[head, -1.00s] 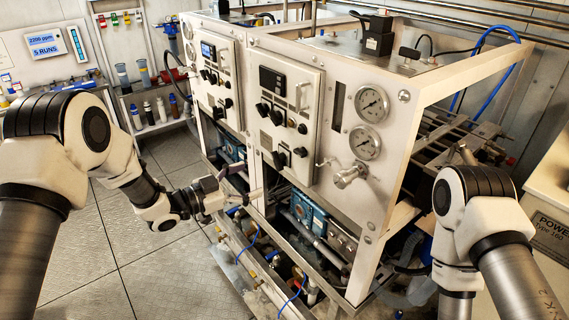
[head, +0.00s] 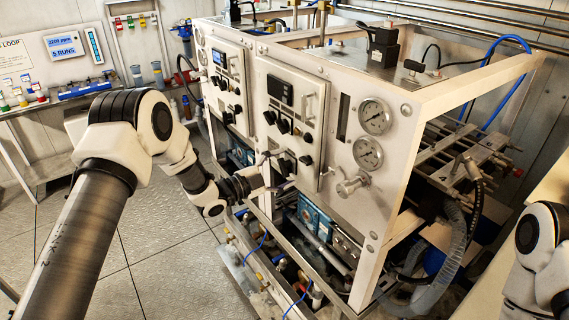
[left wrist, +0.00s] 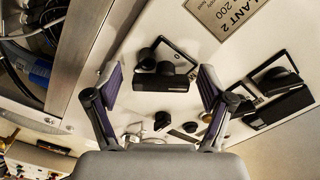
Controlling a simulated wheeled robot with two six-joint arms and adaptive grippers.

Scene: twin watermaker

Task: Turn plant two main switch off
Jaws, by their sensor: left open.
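The plant two panel (head: 290,92) is the right-hand white panel in the head view. In the left wrist view a plate (left wrist: 222,14) reads "LANT 2", its first letter cut off. A black rotary switch (left wrist: 160,68) on a dark rectangular base lies ahead, between my spread fingertips in the picture. I cannot read a label that names it as the main switch. My left gripper (head: 278,173) is at the panel's lower part, by the low black knobs (head: 305,160). In the left wrist view the gripper (left wrist: 162,82) is open and empty; contact is unclear. My right gripper is out of view.
More black switches (left wrist: 275,84) sit beside it. Gauges (head: 374,116) and a metal valve handle (head: 350,186) are to the right. The neighbouring panel (head: 228,82) is to the left. Pipes and blue pumps (head: 314,215) lie below. The floor (head: 165,255) on the left is clear.

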